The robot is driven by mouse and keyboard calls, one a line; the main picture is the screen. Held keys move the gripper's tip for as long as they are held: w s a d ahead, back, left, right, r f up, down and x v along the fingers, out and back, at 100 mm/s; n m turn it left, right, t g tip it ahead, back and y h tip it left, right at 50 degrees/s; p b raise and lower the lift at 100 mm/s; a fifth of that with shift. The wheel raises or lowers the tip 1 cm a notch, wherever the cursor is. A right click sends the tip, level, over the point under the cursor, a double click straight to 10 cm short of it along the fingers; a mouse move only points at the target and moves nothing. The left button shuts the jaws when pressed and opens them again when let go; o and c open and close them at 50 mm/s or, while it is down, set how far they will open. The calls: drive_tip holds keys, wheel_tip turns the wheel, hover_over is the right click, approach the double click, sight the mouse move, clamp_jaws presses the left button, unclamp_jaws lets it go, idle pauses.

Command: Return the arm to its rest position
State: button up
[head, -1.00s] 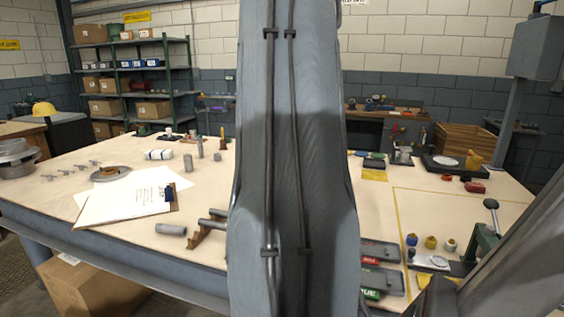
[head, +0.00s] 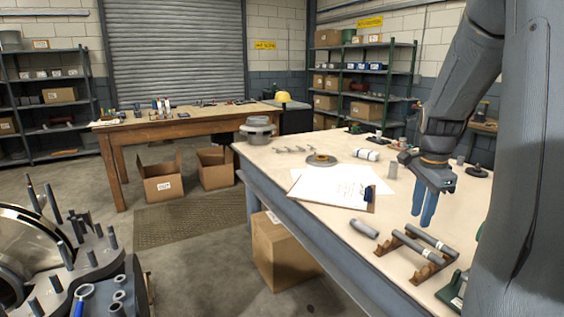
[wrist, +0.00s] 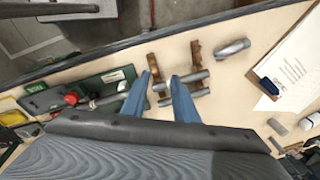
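My grey arm shows at the right of the head view. My gripper (head: 424,207) hangs over the light workbench (head: 300,160) with its blue fingers pointing down. The wrist view shows the two blue fingers (wrist: 161,82) spread apart with nothing held between them, so it is open. Below them is a brown rack (wrist: 196,58) with grey cylinders on it. The rack also shows in the head view (head: 399,266), below and apart from the fingertips.
A loose grey cylinder (head: 364,229) and a clipboard (head: 330,190) lie left of the rack. A casing with upright studs (head: 75,255) stands at lower left. A cardboard box (head: 285,250) is on the floor.

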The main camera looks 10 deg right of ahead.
drive_tip(key=s+a+f+n, duration=0.3)
drive_tip(key=a+n, duration=0.3)
drive_tip(key=a, duration=0.4)
drive_tip(key=s+a+f+n, duration=0.3)
drive_tip(key=a+n, duration=0.4)
drive_tip(key=a, duration=0.3)
drive_tip(key=s+a+f+n+y, duration=0.1)
drive_tip(key=s+a+f+n, duration=0.2)
drive_tip(key=a, duration=0.7)
drive_tip(key=s+n, duration=0.2)
drive_tip(key=n, duration=0.1)
drive_tip(key=shift+s+a+n, duration=0.15)
drive_tip(key=shift+a+n, duration=0.25)
